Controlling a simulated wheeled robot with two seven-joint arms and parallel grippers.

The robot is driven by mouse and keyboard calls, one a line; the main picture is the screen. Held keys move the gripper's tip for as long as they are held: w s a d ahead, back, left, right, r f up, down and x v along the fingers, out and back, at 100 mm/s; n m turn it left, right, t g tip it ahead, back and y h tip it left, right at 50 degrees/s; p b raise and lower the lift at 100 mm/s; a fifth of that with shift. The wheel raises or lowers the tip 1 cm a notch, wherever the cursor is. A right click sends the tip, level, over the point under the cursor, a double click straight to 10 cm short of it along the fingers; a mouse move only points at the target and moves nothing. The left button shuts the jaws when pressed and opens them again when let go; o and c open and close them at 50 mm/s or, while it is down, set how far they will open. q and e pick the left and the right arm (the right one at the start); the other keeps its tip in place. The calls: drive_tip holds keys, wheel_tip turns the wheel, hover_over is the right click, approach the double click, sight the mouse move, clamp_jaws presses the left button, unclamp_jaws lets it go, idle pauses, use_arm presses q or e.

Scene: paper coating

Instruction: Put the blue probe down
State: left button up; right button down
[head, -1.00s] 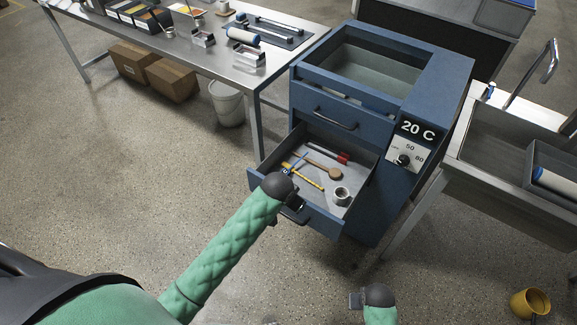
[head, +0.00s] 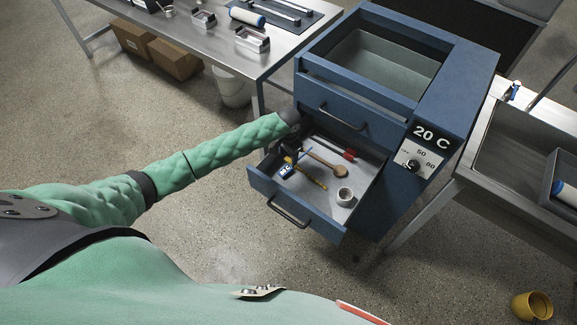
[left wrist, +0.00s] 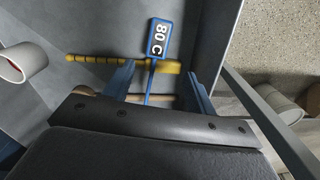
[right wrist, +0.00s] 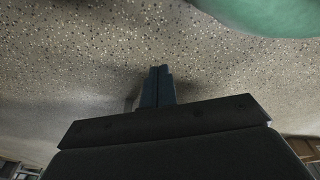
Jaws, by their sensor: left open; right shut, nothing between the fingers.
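The blue probe (head: 286,171) lies in the open drawer (head: 312,213). In the left wrist view its blue head (left wrist: 160,38) reads 80 C, and its thin stem crosses a yellow tool (left wrist: 110,60). My left gripper (head: 288,152) is low over the drawer's left part. In the left wrist view its fingers (left wrist: 160,82) are spread to either side of the probe's stem, with gaps between. My right gripper (right wrist: 157,87) is shut and empty, pointing toward the speckled floor; it is out of the head view.
The blue cabinet (head: 440,120) rises behind, with a sink at right. A steel table (head: 215,50) is at upper left. A yellow cup (head: 531,306) lies on the floor.

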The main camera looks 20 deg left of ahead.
sight(289, 167)
use_arm(q)
wheel_tip(289, 167, down, 2)
drive_tip(key=shift+s+p, duration=0.1)
drive_tip(key=shift+p, duration=0.3)
drive_tip(key=f+p, duration=0.1)
drive_tip(key=f, duration=0.1)
drive_tip(key=f+p, duration=0.1)
drive_tip(key=f, duration=0.1)
drive_tip(key=shift+s+d, duration=0.2)
drive_tip(key=shift+f, duration=0.5)
use_arm(e)
drive_tip(key=s+d+f, duration=0.2)
drive_tip(key=s, duration=0.5)
drive_tip(key=shift+f, duration=0.3)
use_arm(q)
drive_tip(key=c, duration=1.2)
drive_tip(key=shift+o, duration=0.2)
drive_tip(key=shift+r, duration=0.15)
use_arm(e)
drive_tip(key=shift+f, duration=0.1)
